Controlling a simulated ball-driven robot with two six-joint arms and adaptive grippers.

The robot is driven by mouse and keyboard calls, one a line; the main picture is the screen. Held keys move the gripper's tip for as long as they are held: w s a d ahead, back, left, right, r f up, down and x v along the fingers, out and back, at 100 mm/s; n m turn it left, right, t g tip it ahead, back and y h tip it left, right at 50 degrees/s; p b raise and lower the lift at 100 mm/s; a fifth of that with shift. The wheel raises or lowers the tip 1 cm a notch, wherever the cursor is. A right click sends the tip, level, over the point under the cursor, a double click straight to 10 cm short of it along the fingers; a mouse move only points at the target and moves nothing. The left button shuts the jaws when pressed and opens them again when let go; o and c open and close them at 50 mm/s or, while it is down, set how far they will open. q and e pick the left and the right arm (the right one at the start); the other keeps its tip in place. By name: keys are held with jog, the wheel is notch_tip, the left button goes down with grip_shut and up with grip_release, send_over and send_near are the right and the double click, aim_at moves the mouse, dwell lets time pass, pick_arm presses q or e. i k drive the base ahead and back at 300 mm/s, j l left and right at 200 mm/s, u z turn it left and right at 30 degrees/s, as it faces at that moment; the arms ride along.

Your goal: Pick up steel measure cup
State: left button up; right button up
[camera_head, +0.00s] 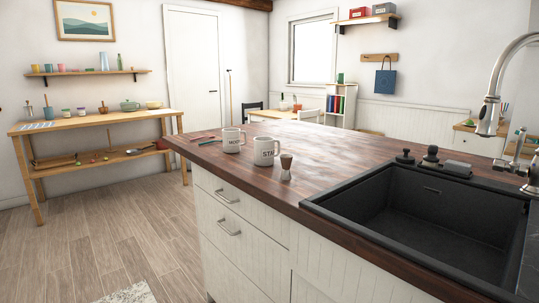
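A small hourglass-shaped metal measure cup (286,168) stands upright on the dark wood countertop (345,140), close to its front left edge. Its upper part looks brownish and its lower part grey. It stands just right of and in front of a white mug with dark lettering (265,152). A second white lettered mug (232,140) is further left and behind. Neither of my grippers shows in the head view, so nothing is seen touching the cup.
A black sink (420,215) is set in the counter to the right, with a tall chrome faucet (490,112) over it. Small dark fittings (432,155) stand at its back rim. The counter behind the cup is clear. A wooden bench (95,119) stands along the left wall.

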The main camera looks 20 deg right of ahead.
aim_at(285, 159)
jog(key=z, duration=0.3)
jog(key=i+j+z, duration=0.15)
jog(key=z, duration=0.2)
jog(key=i+j+z, duration=0.15)
jog(key=z, duration=0.2)
jog(key=i+j+z, duration=0.1)
jog(key=j+z, duration=0.25)
jog(key=i+j+z, duration=0.15)
jog(key=j, duration=0.45)
jog(key=i+j+z, duration=0.15)
jog(key=j, duration=0.45)
jog(key=i+j+z, duration=0.1)
jog(key=j, duration=0.5)
jog(key=i+j+z, duration=0.15)
jog(key=j, duration=0.45)
jog(key=k, duration=0.05)
